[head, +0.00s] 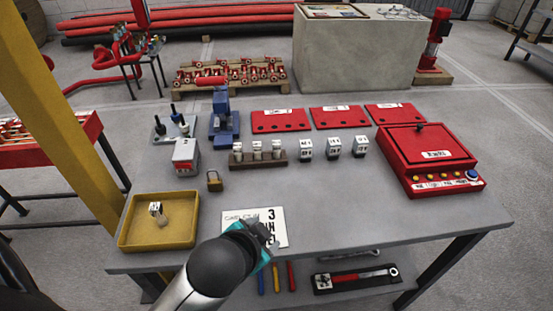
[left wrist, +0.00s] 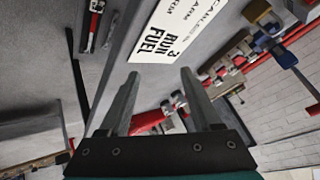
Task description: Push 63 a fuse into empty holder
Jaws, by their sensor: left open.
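A brown rack (head: 259,159) in the middle of the table holds several small white-and-metal pieces. A small white piece (head: 156,210) is in the yellow tray (head: 128,236). The labels are too small to read, so I cannot tell which is the 63 A fuse. My left gripper (head: 254,231) is over the front of the table by the printed card. In the left wrist view my gripper (left wrist: 160,76) is open and empty.
The printed card (head: 240,215) lies flat by my gripper. A padlock (head: 214,182), a grey box (head: 186,157) and a blue tool (head: 222,122) stand behind. A red panel box (head: 424,151) is at right. The table's front right is clear.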

